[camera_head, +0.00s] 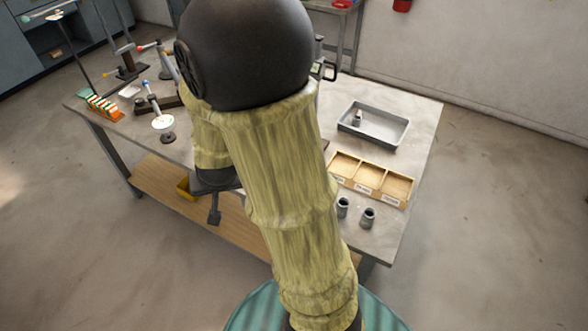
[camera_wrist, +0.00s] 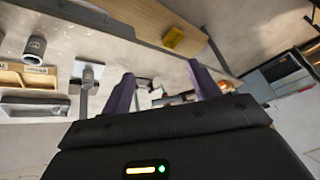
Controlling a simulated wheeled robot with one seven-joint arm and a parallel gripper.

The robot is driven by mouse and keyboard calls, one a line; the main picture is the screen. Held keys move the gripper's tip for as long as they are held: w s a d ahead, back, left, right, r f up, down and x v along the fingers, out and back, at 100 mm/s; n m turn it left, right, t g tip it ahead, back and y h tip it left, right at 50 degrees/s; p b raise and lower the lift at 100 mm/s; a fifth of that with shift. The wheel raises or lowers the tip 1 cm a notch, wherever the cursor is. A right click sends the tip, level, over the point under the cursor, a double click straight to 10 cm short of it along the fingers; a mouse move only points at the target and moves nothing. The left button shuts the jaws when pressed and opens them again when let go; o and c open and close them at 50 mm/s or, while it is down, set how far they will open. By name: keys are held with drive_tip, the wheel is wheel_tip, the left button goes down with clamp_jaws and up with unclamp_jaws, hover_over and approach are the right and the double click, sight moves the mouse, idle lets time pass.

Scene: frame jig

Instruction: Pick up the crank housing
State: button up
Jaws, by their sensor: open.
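I cannot tell for certain which part is the crank housing. Two small dark grey cylindrical parts stand upright at the table's front right, a left one (camera_head: 342,207) and a right one (camera_head: 367,218). A similar part (camera_head: 357,117) stands inside the grey tray (camera_head: 385,142). One cylinder (camera_wrist: 36,48) also shows at the upper left of the wrist view. My gripper (camera_wrist: 163,84) is open, with nothing seen between its purple-grey fingers. It is apart from these cylinders. In the head view my arm covers the middle of the table.
A wooden divided box (camera_head: 371,181) with labelled compartments lies between tray and cylinders. Stands and tools crowd the table's left, with a striped orange-green item (camera_head: 102,107) and a round white disc (camera_head: 163,122). A yellow bin (camera_head: 183,188) sits on the lower shelf. The tabletop's right edge is clear.

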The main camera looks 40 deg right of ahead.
drive_tip(key=w+d+f+m+t+h+b, duration=0.2)
drive_tip(key=w+d+f+m+h+b, duration=0.35)
drive_tip(key=d+f, duration=0.35)
drive_tip(key=s+d+f+m+g+h+b, duration=0.2)
drive_tip(key=d+f+m+h+b, duration=0.2)
drive_tip(key=d+h, duration=0.3)
drive_tip(key=shift+d+f+b, duration=0.3)
drive_tip(key=shift+d+f, duration=0.2)
drive_tip(key=shift+f, duration=0.05)
drive_tip(key=shift+s+h, duration=0.1)
drive_tip(key=shift+h, duration=0.15)
drive_tip(key=p+x, duration=0.1)
drive_tip(key=x, duration=1.1)
drive_tip(key=shift+f+p, duration=0.1)
drive_tip(key=shift+p, duration=0.25)
drive_tip(key=shift+d, duration=0.1)
